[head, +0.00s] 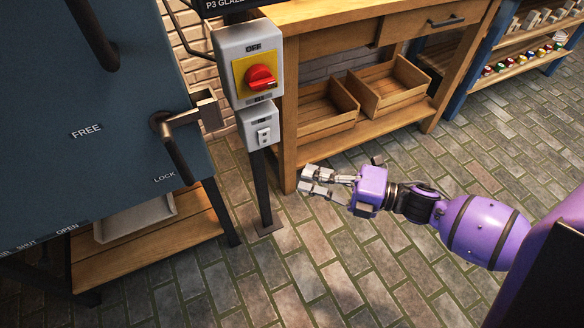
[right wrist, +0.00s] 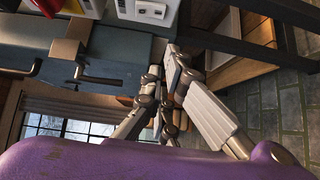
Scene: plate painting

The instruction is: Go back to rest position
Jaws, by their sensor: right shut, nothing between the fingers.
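My right gripper (head: 309,181) is on a purple arm that comes in from the right of the head view. It is in the air over the brick floor, right of the switch post, and holds nothing. In the right wrist view the fingers of my right gripper (right wrist: 172,65) come together at their tips, with nothing between them. My left gripper is in neither view.
A blue kiln door (head: 90,130) with a lever handle (head: 172,140) fills the left. A switch box (head: 250,68) with a red knob stands on a post. A wooden bench (head: 290,100) holds open boxes (head: 388,88) on its shelf. Shelving (head: 520,62) stands far right. The floor (head: 330,270) is clear.

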